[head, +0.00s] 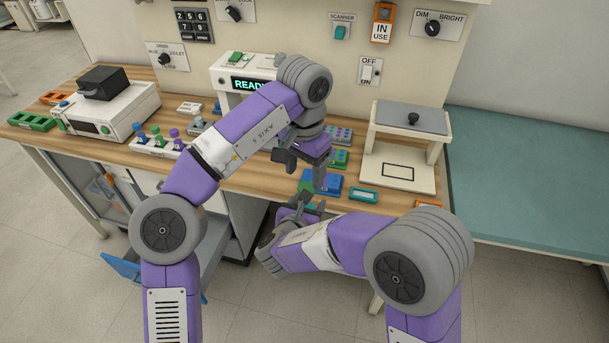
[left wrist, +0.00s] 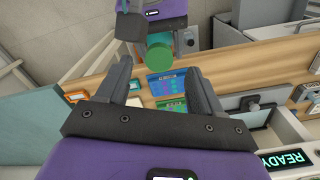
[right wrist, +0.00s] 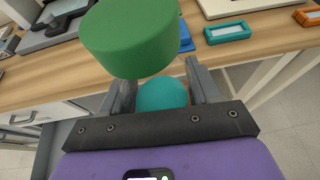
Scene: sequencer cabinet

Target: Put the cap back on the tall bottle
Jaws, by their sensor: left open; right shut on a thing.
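My right gripper (head: 303,205) is shut on a teal rounded piece (right wrist: 163,94), which looks like the bottle's body. A wide green cylinder (right wrist: 132,38), which looks like the cap, shows above it in the right wrist view. I cannot tell whether the two touch. The green cylinder also shows in the left wrist view (left wrist: 160,56), flat face towards the camera, beyond the fingertips. My left gripper (head: 304,172) is open and empty, fingers pointing down, close above the right gripper. In the head view the arms hide much of the held piece.
Below the grippers is the wooden bench (head: 245,178), with a blue tray (head: 329,187) and a teal frame (head: 363,195). A white stand (head: 400,172) is to the right. A rack of small bottles (head: 158,147) and a white instrument (head: 113,108) are at the left.

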